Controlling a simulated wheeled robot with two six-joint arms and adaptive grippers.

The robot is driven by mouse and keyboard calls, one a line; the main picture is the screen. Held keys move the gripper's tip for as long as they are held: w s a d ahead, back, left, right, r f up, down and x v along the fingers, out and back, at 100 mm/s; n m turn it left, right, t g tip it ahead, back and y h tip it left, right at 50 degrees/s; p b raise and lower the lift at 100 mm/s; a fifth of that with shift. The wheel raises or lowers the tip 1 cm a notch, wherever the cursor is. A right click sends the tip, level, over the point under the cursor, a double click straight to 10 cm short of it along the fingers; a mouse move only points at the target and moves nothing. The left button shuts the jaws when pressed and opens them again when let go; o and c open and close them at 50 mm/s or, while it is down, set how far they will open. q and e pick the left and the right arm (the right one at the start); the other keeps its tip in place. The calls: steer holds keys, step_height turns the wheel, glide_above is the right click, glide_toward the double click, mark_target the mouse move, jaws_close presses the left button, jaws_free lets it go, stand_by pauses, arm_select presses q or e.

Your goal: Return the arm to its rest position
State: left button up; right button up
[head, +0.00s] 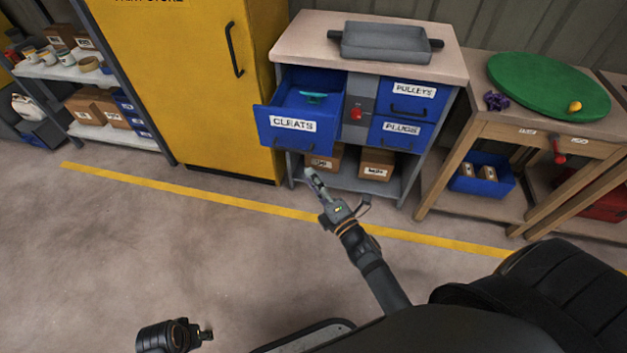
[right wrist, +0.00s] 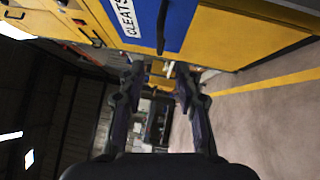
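My right arm reaches up from the bottom of the head view. Its gripper (head: 315,182) is in front of the workbench cabinet, below the pulled-out blue drawer labelled CLEATS (head: 290,140). In the right wrist view the two fingers of the right gripper (right wrist: 158,78) stand apart with nothing between them. The drawer front also shows at the top of the right wrist view (right wrist: 185,25).
A teal item (head: 314,97) lies in the open drawer. A grey tray (head: 385,42) stands on the cabinet top. A yellow cabinet (head: 190,80) is to the left and a wooden table with a green disc (head: 548,85) to the right. The floor in front is clear.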

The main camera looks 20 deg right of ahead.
stand_by(0.4)
steer(key=d+f+m+g+h, duration=0.3)
steer(key=d+f+m+h, duration=0.15)
steer(key=f+m, duration=0.25)
steer(key=s+d+f+m+g, duration=0.3)
steer(key=s+f+m+g, duration=0.7)
steer(key=s+f, duration=0.25)
arm_select(q)
steer(key=s+a+p, duration=0.4)
steer(key=s+p, duration=1.3)
steer(key=p, duration=0.8)
steer(key=shift+s+a+f+y, duration=0.2)
steer(key=shift+s+f+y, duration=0.1)
steer(key=shift+s+y, duration=0.1)
arm_select(e)
steer(key=s+d+f+m+g, duration=0.1)
steer(key=s+m+g, duration=0.1)
steer(key=s, duration=1.1)
steer(key=s+d+f+m+g, duration=0.1)
steer(key=s+f+m+g, duration=0.1)
steer(key=s, duration=1.2)
steer(key=shift+d+g, duration=0.4)
